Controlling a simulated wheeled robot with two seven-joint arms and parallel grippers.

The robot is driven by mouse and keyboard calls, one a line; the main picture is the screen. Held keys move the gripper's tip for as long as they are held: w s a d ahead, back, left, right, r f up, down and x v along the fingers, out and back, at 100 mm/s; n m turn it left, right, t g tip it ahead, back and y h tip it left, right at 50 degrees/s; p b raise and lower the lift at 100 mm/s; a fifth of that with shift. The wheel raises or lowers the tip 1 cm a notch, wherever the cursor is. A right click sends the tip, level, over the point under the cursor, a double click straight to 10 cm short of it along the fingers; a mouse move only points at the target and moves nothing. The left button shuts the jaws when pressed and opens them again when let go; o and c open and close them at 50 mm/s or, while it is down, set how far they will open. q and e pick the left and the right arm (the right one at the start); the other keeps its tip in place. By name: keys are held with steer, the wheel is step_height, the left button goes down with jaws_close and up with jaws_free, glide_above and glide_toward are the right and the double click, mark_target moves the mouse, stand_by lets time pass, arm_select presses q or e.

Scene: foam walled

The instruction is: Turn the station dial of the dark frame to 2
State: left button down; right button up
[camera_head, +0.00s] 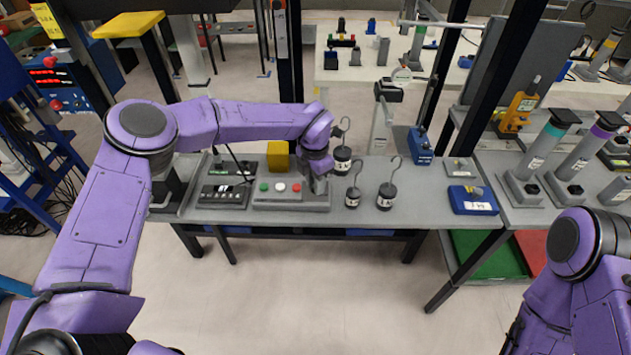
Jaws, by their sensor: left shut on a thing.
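A grey control box (292,201) with green, white and red buttons sits on the front of the grey bench, before the dark frame's black upright (290,75). My left arm reaches over from the left. My left gripper (319,187) points down at the right end of this box and is shut on a small part there, which I take for the station dial. The jaws and wrist hide the dial, so its marks and setting cannot be read. My right arm shows at the right edge, well away from the bench; its gripper is not visible.
Hooked black weights (387,196) stand just right of the left gripper. A black switch box (224,195) and a yellow block (279,156) are to its left. A blue box (472,200) lies farther right. The floor before the bench is clear.

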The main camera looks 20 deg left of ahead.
arm_select(q)
steer(key=c, duration=1.2)
jaws_free()
steer(key=shift+o, duration=0.2)
steer(key=shift+r, duration=0.1)
step_height(320, 180, up, 10)
steer(key=b, duration=0.2)
steer(key=shift+r, duration=0.2)
steer(key=shift+w, duration=0.1)
